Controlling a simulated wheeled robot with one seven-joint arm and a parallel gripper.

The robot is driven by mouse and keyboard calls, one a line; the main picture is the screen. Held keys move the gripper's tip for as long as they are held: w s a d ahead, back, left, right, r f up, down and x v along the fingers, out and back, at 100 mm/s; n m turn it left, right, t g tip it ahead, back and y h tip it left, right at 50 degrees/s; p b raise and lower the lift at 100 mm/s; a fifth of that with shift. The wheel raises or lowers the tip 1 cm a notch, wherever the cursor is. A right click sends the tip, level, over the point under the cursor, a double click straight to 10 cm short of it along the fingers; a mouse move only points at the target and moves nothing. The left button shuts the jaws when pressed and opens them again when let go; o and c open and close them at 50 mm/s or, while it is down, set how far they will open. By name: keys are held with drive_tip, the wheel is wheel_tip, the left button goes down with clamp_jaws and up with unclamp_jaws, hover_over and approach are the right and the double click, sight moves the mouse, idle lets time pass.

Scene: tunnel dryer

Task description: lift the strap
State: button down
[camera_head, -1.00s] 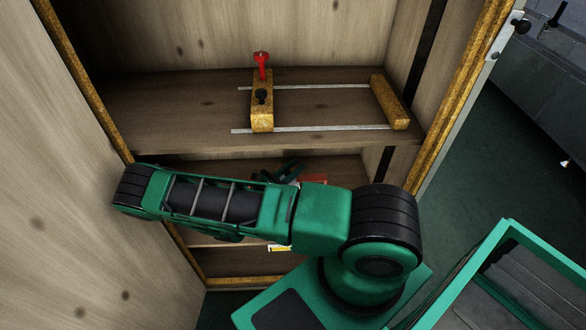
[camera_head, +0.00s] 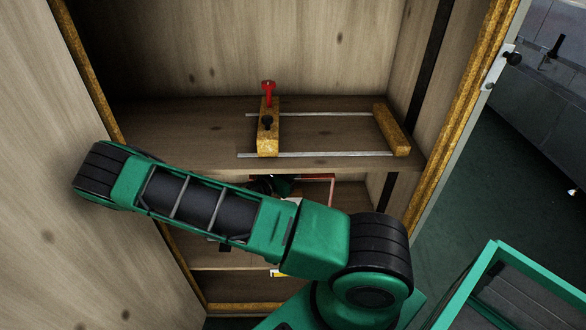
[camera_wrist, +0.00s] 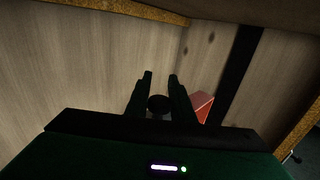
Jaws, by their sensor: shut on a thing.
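In the wrist view, my gripper (camera_wrist: 160,78) has its two dark fingers closed around a small dark round thing, taken to be the strap (camera_wrist: 158,104). Its shape is hard to make out in the shade. In the head view, my gripper (camera_head: 268,185) shows only in part, at the lower compartment behind my green arm. The strap cannot be made out there. I cannot tell whether it is clear of the shelf.
A red thing (camera_wrist: 203,106) lies to the right of my fingers. The upper shelf (camera_head: 190,140) is just above and holds a clamp with a wooden jaw (camera_head: 268,140) and metal bars. The cabinet's side panel (camera_head: 60,200) stands close to my elbow.

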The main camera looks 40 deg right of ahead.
drive_tip(key=shift+w+a, duration=0.1)
drive_tip(key=shift+w, duration=0.25)
drive_tip(key=c, duration=1.6)
unclamp_jaws()
drive_tip(key=shift+s, duration=0.1)
drive_tip(key=shift+f, duration=0.1)
drive_tip(key=a, duration=0.7)
drive_tip(key=s+a, duration=0.1)
drive_tip(key=a, duration=0.2)
drive_tip(key=shift+s+a, duration=0.1)
drive_tip(key=shift+a, duration=0.25)
